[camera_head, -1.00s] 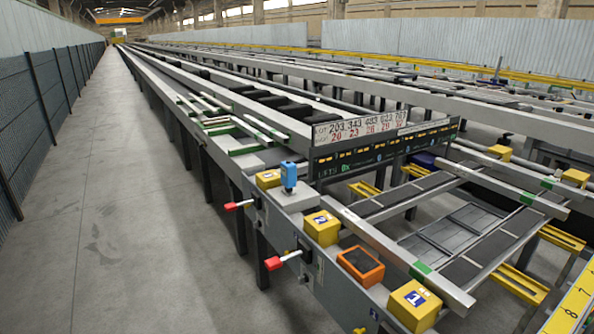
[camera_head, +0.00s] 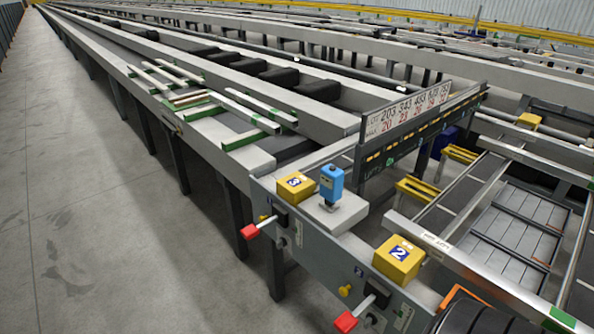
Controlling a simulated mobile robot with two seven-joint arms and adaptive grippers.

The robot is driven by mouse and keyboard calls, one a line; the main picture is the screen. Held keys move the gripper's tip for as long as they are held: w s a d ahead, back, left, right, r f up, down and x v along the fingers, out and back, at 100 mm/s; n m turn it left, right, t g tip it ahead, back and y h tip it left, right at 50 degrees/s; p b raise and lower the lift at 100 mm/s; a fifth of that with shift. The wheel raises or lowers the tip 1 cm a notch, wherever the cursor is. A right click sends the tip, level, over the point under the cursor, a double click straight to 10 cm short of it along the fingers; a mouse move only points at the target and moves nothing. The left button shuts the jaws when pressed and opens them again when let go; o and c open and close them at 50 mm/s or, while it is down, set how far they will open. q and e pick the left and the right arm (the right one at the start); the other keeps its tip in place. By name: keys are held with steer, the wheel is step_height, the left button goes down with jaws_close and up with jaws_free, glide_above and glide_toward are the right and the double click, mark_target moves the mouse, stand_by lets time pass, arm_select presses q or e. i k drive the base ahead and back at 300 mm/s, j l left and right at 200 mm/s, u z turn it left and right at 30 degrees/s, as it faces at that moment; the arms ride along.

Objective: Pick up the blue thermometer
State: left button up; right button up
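The blue thermometer (camera_head: 331,182) stands upright on a dark stem. It rests on the light grey top of the table's front corner (camera_head: 340,211), just right of the yellow block marked 3 (camera_head: 295,185). Nothing touches it from above and its front is unobstructed. No fingers of my left or right gripper show in the head view. A dark ribbed shape at the bottom edge, right of centre, cuts across the table; I cannot tell for sure what it is.
A yellow block marked 2 (camera_head: 398,258) stands to the right. Red-tipped levers stick out from the front panel, one at the left (camera_head: 250,231) and one lower down (camera_head: 346,321). A long number sign (camera_head: 416,111) rises behind. The floor at left (camera_head: 100,210) is clear.

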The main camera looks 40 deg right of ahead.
mark_target(332, 183)
steer(key=i+u, duration=0.25)
steer(key=i, duration=1.35)
steer(key=i+z, duration=0.1)
steer(key=z, duration=0.7)
steer(key=i+z, duration=0.15)
steer(key=z, duration=0.3)
steer(key=j+z, duration=0.1)
steer(key=z, duration=0.3)
steer(key=i, duration=0.05)
